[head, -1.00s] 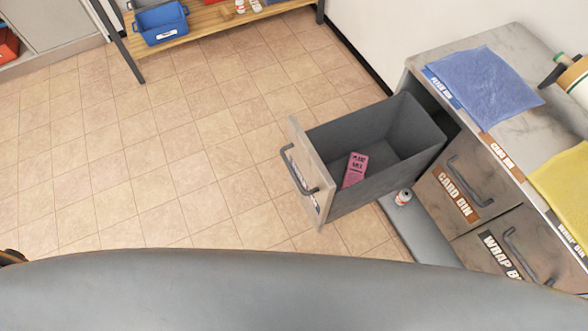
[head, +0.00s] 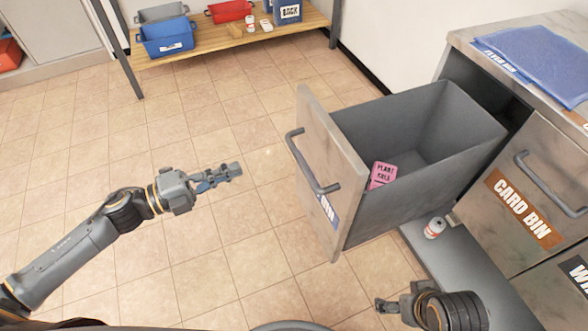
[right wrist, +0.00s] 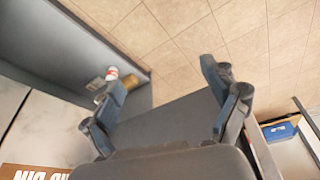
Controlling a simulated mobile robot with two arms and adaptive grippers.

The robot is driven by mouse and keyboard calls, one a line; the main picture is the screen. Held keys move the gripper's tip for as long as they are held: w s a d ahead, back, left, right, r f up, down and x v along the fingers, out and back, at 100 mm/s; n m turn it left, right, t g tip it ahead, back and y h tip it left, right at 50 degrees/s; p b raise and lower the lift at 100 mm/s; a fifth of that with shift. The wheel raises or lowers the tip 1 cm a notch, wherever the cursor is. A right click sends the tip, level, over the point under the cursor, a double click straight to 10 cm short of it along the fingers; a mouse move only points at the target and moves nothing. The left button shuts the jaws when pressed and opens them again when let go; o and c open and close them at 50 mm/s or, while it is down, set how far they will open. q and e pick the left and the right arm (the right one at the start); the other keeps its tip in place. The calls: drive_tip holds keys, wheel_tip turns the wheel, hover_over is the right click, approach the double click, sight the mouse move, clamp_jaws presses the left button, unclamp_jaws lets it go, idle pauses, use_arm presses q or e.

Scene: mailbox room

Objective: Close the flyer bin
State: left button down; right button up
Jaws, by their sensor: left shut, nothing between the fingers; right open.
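The flyer bin (head: 420,205) is a grey drawer pulled far out of the cabinet, with a stone-patterned front (head: 325,165) and a dark bar handle (head: 311,163). A pink card (head: 381,175) lies inside it. My left gripper (head: 238,170) is shut and empty over the floor, left of the handle and apart from it. My right gripper shows partly at the bottom of the head view (head: 382,304), in front of the drawer. In the right wrist view it is open (right wrist: 165,108), its fingers spread with nothing held between them.
The cabinet's card bin (head: 524,205) is shut, right of the open drawer. A small white and red bottle (head: 435,227) stands on the grey ledge below. A blue cloth (head: 535,62) lies on top. A shelf (head: 230,35) with bins stands at the back. The floor left is clear.

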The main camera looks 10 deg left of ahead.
sight(307, 149)
use_arm(q)
drive_tip(key=shift+m+g+h, duration=0.3)
drive_tip(key=shift+m+g, duration=0.1)
drive_tip(key=shift+m, duration=0.1)
drive_tip(key=x, duration=0.9)
drive_tip(key=s+x, duration=0.1)
drive_tip(key=x, duration=0.4)
drive_tip(key=shift+d+r, duration=0.2)
drive_tip(key=shift+d, duration=0.25)
use_arm(e)
drive_tip(key=shift+s+r, duration=0.2)
drive_tip(key=shift+r, duration=0.15)
use_arm(q)
drive_tip(key=shift+w+d, duration=0.1)
